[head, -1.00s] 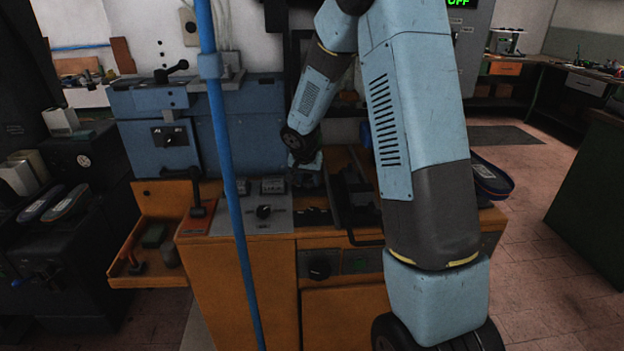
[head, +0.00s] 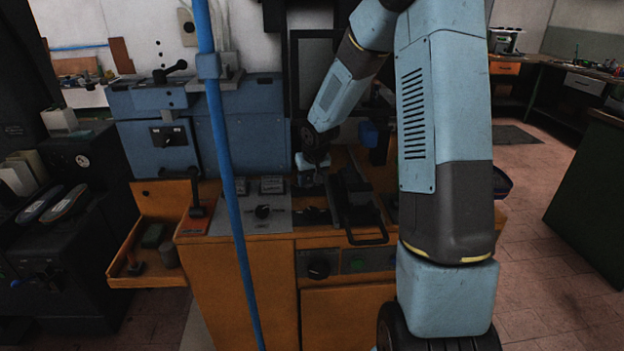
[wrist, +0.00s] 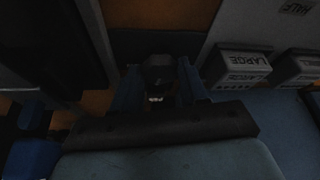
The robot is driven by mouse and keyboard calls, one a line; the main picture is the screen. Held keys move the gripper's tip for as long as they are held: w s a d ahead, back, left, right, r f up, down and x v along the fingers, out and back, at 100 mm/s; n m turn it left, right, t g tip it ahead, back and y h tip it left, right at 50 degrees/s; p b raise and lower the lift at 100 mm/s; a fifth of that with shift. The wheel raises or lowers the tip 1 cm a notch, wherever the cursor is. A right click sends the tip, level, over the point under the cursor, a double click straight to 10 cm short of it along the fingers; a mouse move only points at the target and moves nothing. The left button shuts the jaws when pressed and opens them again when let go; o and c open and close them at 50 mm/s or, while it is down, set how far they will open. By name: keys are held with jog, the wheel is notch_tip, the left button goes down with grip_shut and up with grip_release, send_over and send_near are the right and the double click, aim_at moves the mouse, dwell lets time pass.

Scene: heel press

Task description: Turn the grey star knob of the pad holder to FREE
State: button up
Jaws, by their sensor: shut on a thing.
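My gripper (head: 312,180) points down over the orange bench, just right of the small label blocks. In the wrist view, its two fingers (wrist: 160,88) are shut on a dark grey knob (wrist: 158,68), which fits the star knob; its lobes are too dark to make out. The fingers hide the knob in the head view. I cannot read a FREE mark or tell which way the knob points. The dark pad-holder assembly (head: 356,205) with a loop handle appears just right of my gripper.
A label block reading LARGE (wrist: 240,68) stands right of my fingers in the wrist view, with another block (wrist: 294,68) beside it. A blue upright pole (head: 228,170) crosses the foreground. A red-based lever (head: 196,200) stands at the left.

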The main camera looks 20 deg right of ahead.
jog(key=n, duration=0.1)
jog(key=n+y, duration=0.1)
jog(key=n, duration=0.1)
jog(key=n+g+y, duration=0.1)
jog(key=n, duration=0.1)
jog(key=shift+s+d+f, duration=0.1)
jog(key=shift+d+f, duration=0.05)
jog(key=shift+d, duration=0.15)
jog(key=n, duration=0.3)
jog(key=n+g+y, duration=0.1)
jog(key=n, duration=0.2)
jog(key=shift+w, duration=0.2)
jog(key=shift+g, duration=0.3)
jog(key=o, duration=1)
jog(key=shift+o, duration=0.3)
jog(key=shift+w+d, duration=0.1)
jog(key=shift+d+r, duration=0.2)
jog(key=shift+r, duration=0.4)
jog(key=v, duration=1.2)
jog(key=shift+s+d+r, duration=0.2)
jog(key=shift+s+d, duration=0.05)
jog(key=shift+d, duration=0.05)
